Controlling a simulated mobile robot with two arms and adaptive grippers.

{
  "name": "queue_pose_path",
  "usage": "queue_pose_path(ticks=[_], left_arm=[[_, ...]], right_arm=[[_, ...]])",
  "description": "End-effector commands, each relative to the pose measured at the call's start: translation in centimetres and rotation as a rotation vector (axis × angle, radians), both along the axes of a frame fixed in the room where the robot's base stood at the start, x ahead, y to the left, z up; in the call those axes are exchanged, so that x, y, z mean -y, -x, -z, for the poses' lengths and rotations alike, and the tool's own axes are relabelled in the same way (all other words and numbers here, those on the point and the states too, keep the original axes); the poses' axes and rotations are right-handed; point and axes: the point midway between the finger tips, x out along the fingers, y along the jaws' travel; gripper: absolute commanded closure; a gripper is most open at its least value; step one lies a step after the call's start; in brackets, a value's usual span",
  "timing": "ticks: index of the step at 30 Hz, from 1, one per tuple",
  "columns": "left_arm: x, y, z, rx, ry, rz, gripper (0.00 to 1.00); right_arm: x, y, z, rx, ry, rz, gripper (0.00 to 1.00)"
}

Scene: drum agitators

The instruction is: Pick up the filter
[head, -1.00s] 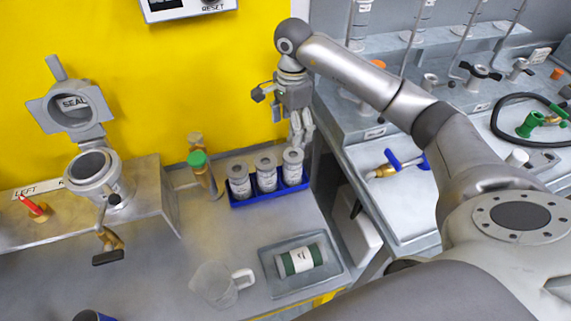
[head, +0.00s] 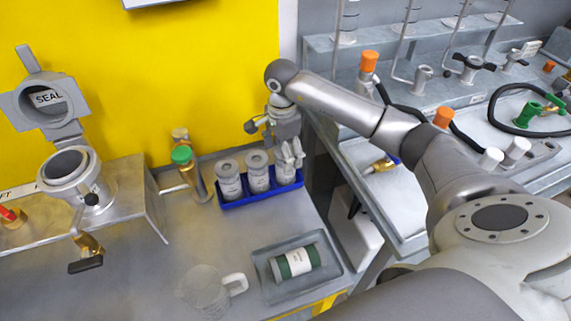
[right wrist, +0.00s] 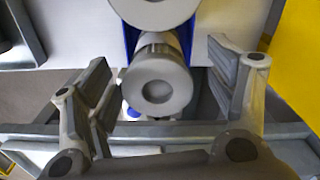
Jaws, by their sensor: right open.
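A blue rack (head: 237,202) on the bench holds three upright grey canisters with ring-shaped tops: a left one (head: 229,180), a middle one (head: 258,176) and a right one. A green cylinder with a white label (head: 296,262) lies in a grey tray (head: 325,283) nearer the front. I cannot tell for certain which of these is the filter. My right gripper (head: 291,156) is open at the right canister and partly hides it. In the right wrist view the right canister's round top (right wrist: 157,88) shows between the open fingers. My left gripper is out of view.
A clear jug (head: 203,291) stands left of the tray. A hinged seal port (head: 68,165) is at the left; a bench with valves and hoses is at the right. The yellow wall is close behind the rack.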

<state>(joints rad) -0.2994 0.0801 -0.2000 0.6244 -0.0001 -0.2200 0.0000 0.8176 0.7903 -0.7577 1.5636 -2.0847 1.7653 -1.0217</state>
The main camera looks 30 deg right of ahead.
Motion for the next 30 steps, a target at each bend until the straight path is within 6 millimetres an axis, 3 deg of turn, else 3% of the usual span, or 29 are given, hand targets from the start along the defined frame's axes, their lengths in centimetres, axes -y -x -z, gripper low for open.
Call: queue_pose_path(ticks=[13,21,30], left_arm=[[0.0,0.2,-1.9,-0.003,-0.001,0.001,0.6],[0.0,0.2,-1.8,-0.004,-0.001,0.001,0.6],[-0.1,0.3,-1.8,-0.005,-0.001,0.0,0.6]], right_arm=[[0.3,0.4,5.0,-0.001,-0.002,0.001,0.22],[0.4,0.3,5.5,0.001,0.0,0.0,0.22],[0.4,0.3,5.5,0.001,0.0,0.0,0.58]])
